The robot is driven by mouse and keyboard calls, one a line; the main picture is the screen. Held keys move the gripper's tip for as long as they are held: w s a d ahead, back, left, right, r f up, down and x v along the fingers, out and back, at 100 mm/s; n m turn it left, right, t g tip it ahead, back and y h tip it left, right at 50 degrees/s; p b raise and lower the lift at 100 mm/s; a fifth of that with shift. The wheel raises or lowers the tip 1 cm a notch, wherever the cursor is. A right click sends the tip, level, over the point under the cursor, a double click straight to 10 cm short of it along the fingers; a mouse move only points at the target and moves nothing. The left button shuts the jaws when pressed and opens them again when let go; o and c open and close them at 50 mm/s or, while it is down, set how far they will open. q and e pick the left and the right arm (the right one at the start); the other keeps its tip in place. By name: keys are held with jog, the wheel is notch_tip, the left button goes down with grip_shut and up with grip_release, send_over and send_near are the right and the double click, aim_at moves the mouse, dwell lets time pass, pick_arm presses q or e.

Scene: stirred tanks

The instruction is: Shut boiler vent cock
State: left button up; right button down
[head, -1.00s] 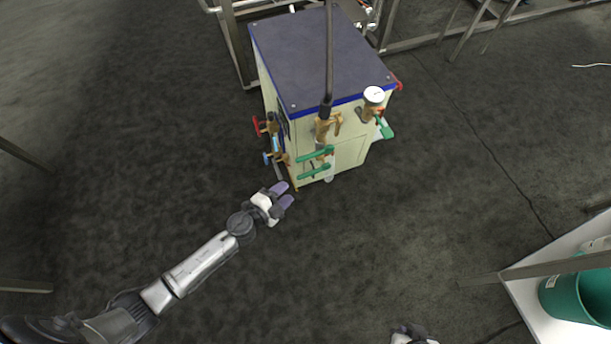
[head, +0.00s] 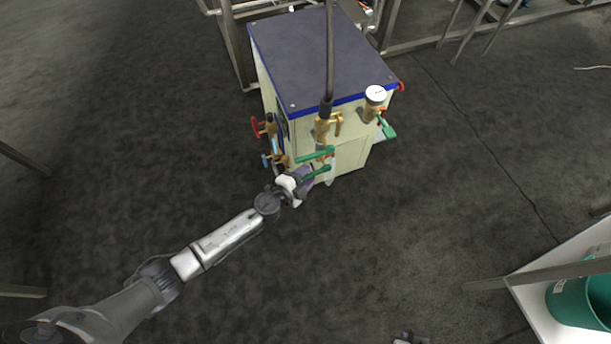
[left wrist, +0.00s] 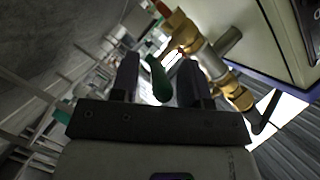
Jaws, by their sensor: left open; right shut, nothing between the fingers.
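The boiler (head: 315,55) is a cream box with a dark blue top. On its front stand brass cocks with green levers, an upper green lever (head: 315,154) and a lower green lever (head: 317,172). The frames do not label which is the vent cock. My left gripper (head: 308,178) is open at the lower green lever. In the left wrist view a green lever (left wrist: 158,78) lies between the two open fingers, with brass fittings (left wrist: 190,35) behind; contact cannot be told. My right gripper (head: 408,337) shows only as a sliver at the bottom edge, shut and empty.
A pressure gauge (head: 375,94) and another green lever (head: 388,130) are at the boiler's right. Red (head: 256,127) and blue (head: 266,160) handles are at its left. A dark pipe (head: 330,60) rises in front. A green bucket (head: 580,300) stands lower right.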

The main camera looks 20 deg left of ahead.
pick_arm(q)
grip_shut()
pick_arm(e)
jog(key=shift+d+r, duration=0.1)
dwell(0.4)
